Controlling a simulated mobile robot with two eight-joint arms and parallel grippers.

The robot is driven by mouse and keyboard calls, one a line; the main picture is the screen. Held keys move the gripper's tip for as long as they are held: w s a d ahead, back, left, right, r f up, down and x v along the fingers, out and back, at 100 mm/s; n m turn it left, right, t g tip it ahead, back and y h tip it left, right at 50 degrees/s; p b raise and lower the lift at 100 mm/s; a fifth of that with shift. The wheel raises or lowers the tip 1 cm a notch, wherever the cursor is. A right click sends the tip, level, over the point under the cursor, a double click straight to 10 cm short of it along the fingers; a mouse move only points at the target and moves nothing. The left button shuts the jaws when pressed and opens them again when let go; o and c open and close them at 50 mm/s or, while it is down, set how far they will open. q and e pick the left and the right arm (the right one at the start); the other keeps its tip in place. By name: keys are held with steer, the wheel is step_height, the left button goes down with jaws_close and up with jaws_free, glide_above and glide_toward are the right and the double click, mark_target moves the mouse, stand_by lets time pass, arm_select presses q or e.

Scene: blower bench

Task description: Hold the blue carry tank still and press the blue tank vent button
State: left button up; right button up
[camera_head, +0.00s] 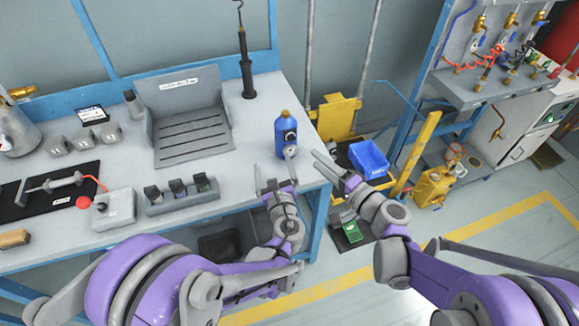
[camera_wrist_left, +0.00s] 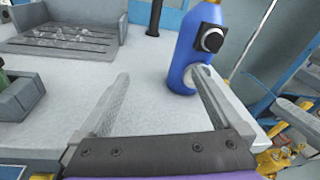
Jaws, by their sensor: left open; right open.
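The blue carry tank (camera_head: 281,133) stands upright near the right end of the bench, with a brass-coloured top. My right gripper (camera_head: 334,166) is open, to the right of the tank past the bench edge. I cannot tell which part is the vent button.
A grey slotted tray (camera_head: 190,137) and a row of small dark-topped blocks (camera_head: 180,194) stand left of the tank. A black upright tool (camera_head: 246,70) stands behind. A blue bin (camera_head: 369,158) and yellow equipment are on the right. Bare bench top (camera_head: 240,165) lies left of the tank.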

mark_target(286, 140)
arm_select(q)
steer(key=d+m, duration=0.1)
steer(key=d+m+t+h, duration=0.1)
steer(key=d, duration=0.1)
steer(key=d+f+m, duration=0.1)
steer(key=m, duration=0.1)
steer(key=shift+w+d+f+t+h, duration=0.1)
steer(key=shift+w+d+t+h, duration=0.1)
steer(key=shift+w+t+h, duration=0.1)
steer(key=shift+w+d, duration=0.1)
steer(key=shift+w, duration=0.1)
steer(key=w, duration=0.7)
steer(key=w+a, duration=0.1)
steer(key=w, duration=0.2)
steer(key=shift+w, duration=0.2)
steer(key=shift+c, duration=0.2)
jaws_close()
arm_select(e)
jaws_close()
stand_by(0.9)
